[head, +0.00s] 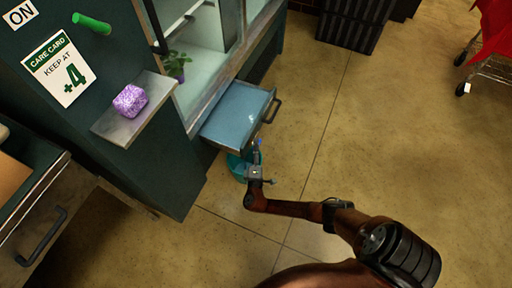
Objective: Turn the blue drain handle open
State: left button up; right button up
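A small bit of blue (260,141), which looks like part of the drain handle, shows just below the front corner of the pulled-out drawer. Most of it is hidden, so I cannot tell which way it is turned. My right gripper (257,156) reaches in from the lower right, with its fingers right by this blue part. I cannot tell whether they touch it, or whether they are open or shut. My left gripper is not in view.
A blue-grey drawer (232,112) with a dark handle juts out above the gripper. A teal bucket (236,165) stands on the floor beneath, partly behind the gripper. A purple sponge-like block (130,101) lies on a ledge at left.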

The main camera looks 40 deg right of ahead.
jog(key=v, duration=1.2)
dwell(0.5)
